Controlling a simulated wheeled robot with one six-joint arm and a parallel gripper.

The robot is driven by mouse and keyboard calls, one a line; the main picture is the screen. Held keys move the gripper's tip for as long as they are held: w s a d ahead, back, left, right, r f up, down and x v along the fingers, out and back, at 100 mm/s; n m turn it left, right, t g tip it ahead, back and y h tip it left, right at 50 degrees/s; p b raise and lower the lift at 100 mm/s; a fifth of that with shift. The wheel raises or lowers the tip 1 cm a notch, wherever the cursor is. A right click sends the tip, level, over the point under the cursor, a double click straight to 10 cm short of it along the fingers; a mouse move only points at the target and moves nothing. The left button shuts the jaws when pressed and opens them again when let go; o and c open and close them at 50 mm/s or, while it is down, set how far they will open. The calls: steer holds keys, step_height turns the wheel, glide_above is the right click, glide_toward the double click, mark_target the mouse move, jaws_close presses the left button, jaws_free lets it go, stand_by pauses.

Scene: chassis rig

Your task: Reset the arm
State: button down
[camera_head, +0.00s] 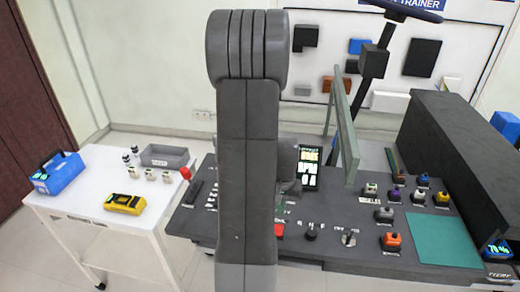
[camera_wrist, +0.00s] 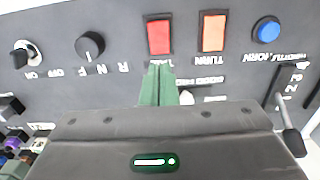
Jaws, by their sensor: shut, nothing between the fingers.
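My gripper (camera_wrist: 159,85) shows in the wrist view as two green fingers pressed together, shut and empty. They extend from a dark grey housing with a green light. Beyond the fingertips is a dark control panel (camera_wrist: 120,65) with a red rocker (camera_wrist: 159,37) and an orange rocker (camera_wrist: 212,31). I cannot tell whether the fingertips touch the panel. In the head view my grey arm stands upright across the middle and hides most of the gripper.
The dark console (camera_head: 340,215) carries knobs, coloured buttons, a lit screen (camera_head: 309,168) and a green upright plate (camera_head: 345,120). A white cart (camera_head: 80,210) at left holds a blue bin (camera_head: 58,173), a yellow meter (camera_head: 125,204) and a grey tray (camera_head: 165,157). A steering wheel (camera_head: 405,10) stands behind.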

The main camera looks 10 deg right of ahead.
step_height(320, 180, down, 7)
steer(key=b, duration=0.4)
steer(key=shift+r, duration=0.2)
